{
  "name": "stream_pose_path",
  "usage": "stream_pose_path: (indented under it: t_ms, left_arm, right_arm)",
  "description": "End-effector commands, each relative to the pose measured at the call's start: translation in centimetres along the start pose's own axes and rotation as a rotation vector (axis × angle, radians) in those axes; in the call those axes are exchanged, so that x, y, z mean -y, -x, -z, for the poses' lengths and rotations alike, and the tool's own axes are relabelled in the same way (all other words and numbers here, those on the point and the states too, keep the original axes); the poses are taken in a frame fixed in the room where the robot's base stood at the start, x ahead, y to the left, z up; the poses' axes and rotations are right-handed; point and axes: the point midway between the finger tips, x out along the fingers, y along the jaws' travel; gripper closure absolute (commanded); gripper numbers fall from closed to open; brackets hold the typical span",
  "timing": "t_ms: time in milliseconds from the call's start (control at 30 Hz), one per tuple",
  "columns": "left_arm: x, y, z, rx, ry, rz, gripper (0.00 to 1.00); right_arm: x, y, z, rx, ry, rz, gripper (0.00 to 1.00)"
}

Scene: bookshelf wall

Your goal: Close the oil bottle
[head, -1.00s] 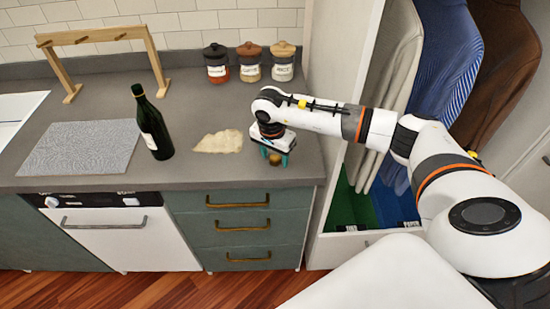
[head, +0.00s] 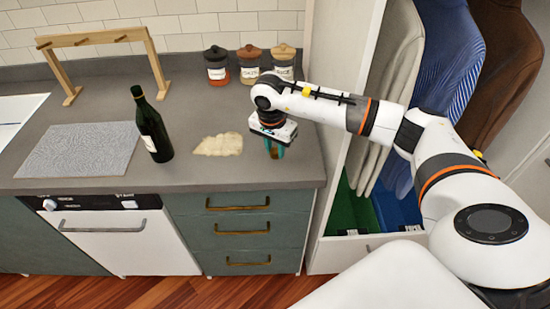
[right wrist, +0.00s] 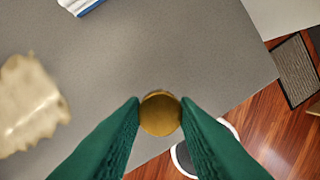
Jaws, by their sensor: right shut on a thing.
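The oil bottle (head: 152,125) is dark green with a pale label and stands upright on the counter (head: 185,178), left of centre in the head view. Its mouth is too small to judge. My right gripper (head: 274,151) is over the front right of the counter, pointing down, well to the right of the bottle. In the right wrist view its green fingers (right wrist: 160,112) are shut on a round, golden-brown stopper (right wrist: 160,113). The stopper is hard to make out between the fingers in the head view. My left gripper is not in view.
A crumpled beige cloth (head: 219,145) lies between the bottle and my right gripper. A grey mat (head: 80,150) lies left of the bottle, with a wooden rack (head: 150,60) behind. Several lidded jars (head: 217,65) stand at the back. An open wardrobe (head: 350,215) is at right.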

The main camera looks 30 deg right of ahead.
Motion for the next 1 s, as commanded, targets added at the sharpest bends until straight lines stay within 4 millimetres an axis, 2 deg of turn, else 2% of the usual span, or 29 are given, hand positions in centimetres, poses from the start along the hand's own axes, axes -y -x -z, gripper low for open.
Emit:
stream_pose_path:
  t_ms: [200, 367, 833, 933, 1000]
  left_arm:
    - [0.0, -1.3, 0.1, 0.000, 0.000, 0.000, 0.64]
    - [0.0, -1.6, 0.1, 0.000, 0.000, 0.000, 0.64]
    - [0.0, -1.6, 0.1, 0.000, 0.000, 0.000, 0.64]
    - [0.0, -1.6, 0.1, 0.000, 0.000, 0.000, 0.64]
    - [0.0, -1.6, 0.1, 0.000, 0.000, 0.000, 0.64]
  right_arm:
    - [-0.1, 4.1, -0.5, 0.002, -0.001, -0.004, 0.93]
    - [0.0, 5.8, -0.7, 0.000, -0.001, -0.002, 0.93]
    - [0.1, 6.1, -0.4, 0.000, 0.017, -0.001, 0.93]
    - [0.3, 6.0, 1.2, 0.005, 0.111, -0.012, 0.93]
    - [0.7, 5.8, 3.3, 0.009, 0.234, -0.024, 0.93]
